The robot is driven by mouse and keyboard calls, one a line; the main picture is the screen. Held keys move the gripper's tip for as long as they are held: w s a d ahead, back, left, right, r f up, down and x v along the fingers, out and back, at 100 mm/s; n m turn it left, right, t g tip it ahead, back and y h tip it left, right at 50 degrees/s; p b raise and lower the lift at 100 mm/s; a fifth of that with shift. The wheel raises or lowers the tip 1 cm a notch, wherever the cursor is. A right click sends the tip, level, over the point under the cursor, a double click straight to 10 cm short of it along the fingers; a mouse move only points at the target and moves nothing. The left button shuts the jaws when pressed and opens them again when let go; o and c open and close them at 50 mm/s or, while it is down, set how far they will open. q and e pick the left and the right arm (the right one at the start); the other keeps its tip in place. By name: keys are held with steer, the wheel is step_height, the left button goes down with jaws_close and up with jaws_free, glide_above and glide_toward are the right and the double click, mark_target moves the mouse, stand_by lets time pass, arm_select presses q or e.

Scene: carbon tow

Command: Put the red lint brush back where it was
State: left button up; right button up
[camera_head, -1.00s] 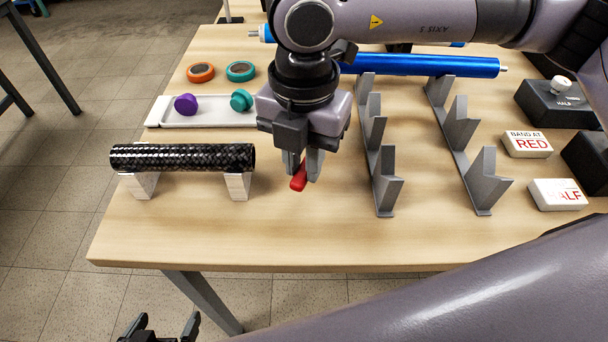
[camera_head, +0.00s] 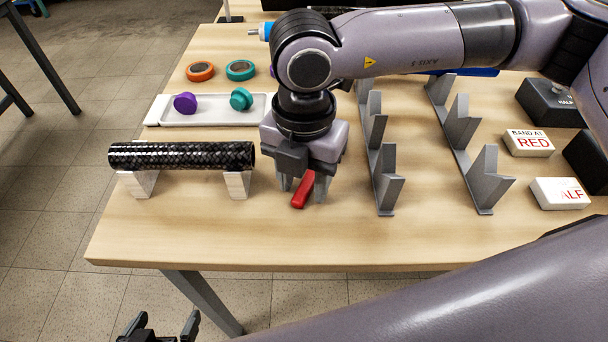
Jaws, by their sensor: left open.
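The red lint brush (camera_head: 303,190) is at the table's middle front, between the carbon tube on its blocks and the grey V-racks. My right gripper (camera_head: 302,190) points down over it with its fingers apart, one on each side of the brush. The brush appears to lie on the table; its upper end is hidden under the gripper. My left gripper (camera_head: 161,326) is open and empty at the bottom left, below the table's front edge and partly cut off.
The black carbon tube (camera_head: 185,156) rests on two white blocks. The grey V-racks (camera_head: 384,180) stand to the right. A tray (camera_head: 210,121) with purple and teal knobs, tape rings (camera_head: 240,70) and the RED (camera_head: 528,143) and HALF labelled blocks surround the area. The front table strip is clear.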

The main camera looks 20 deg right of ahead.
steer(key=shift+r, duration=0.1)
step_height(320, 180, up, 12)
steer(key=shift+p, duration=0.4)
stand_by(0.4)
